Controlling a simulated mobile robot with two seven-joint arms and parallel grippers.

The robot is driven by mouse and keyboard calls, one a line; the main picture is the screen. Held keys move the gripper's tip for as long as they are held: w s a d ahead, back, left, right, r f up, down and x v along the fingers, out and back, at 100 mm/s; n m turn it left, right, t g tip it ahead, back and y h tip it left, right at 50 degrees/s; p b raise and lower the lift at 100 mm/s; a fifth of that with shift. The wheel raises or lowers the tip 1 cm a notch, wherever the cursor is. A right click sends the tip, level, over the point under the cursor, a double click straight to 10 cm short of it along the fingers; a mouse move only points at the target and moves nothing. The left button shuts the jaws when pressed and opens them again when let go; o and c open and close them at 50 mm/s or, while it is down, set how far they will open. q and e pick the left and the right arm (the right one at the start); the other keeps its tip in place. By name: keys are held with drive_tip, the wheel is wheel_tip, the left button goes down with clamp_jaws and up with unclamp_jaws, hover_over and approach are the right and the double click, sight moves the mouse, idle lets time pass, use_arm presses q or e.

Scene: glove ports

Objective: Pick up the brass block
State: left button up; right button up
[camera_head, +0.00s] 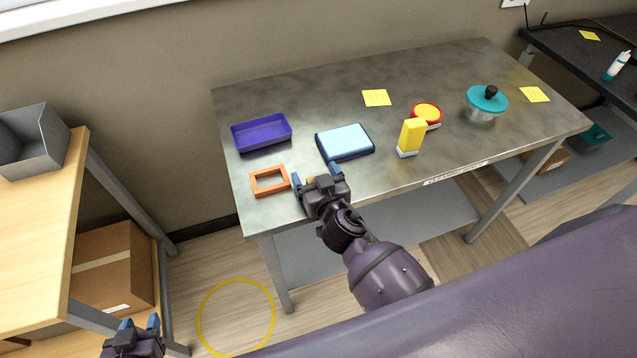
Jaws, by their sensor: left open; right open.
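A small yellow-gold piece, which looks like the brass block (310,181), shows on the metal table near its front left edge. Most of it is hidden behind my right gripper (316,174). My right gripper is open, with its blue fingertips on either side of the visible part. I cannot tell whether they touch it. My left gripper (139,322) is open and empty at the bottom left, low beside the wooden table and far from the block.
An orange frame (270,181) lies just left of my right gripper. A blue box (345,141) and purple tray (262,132) lie behind. A yellow upright item (411,136), red round container (427,113) and teal-lidded pot (486,102) stand right. Clear steel (300,95) lies at the back.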

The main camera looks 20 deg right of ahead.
drive_tip(key=shift+c, duration=0.2)
drive_tip(key=c, duration=1.2)
use_arm(q)
drive_tip(key=shift+s+f, duration=0.15)
drive_tip(key=shift+s, duration=0.15)
use_arm(e)
drive_tip(key=shift+c, duration=0.3)
drive_tip(key=shift+r, duration=0.2)
